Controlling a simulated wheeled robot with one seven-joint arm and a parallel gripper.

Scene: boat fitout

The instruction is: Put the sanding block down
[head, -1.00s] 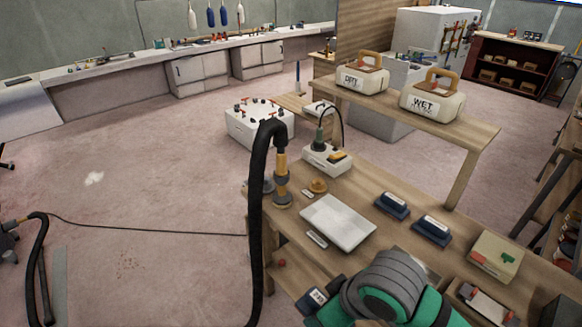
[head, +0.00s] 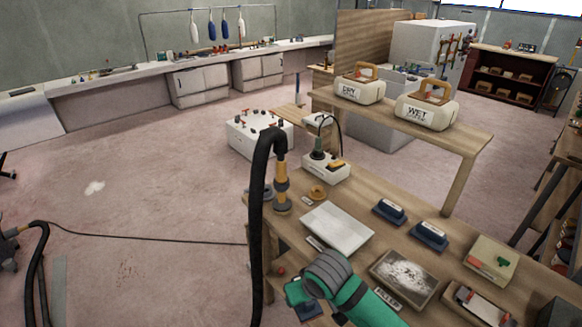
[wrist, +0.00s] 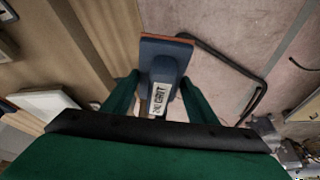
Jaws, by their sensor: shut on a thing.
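My gripper (wrist: 160,88) is shut on a dark blue sanding block (wrist: 164,52) with a white "GRIT" label and a reddish-brown edge; the number on the label is hard to read. In the head view my green gripper (head: 298,292) is low in the centre, by the bench's near left edge. The held block is mostly hidden there. In the wrist view the block shows against the floor just beside the wooden bench edge. Two similar dark blue blocks, one farther back (head: 390,210) and one nearer (head: 429,235), sit on the wooden bench (head: 462,222).
A pale tray (head: 345,232) and a dusty dark-framed panel (head: 405,277) lie on the bench. A black hose (head: 258,220) with a yellow tool stands at the bench's left. A raised shelf holds the DRY (head: 357,91) and WET (head: 424,113) containers. Bare wood shows between the tray and blocks.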

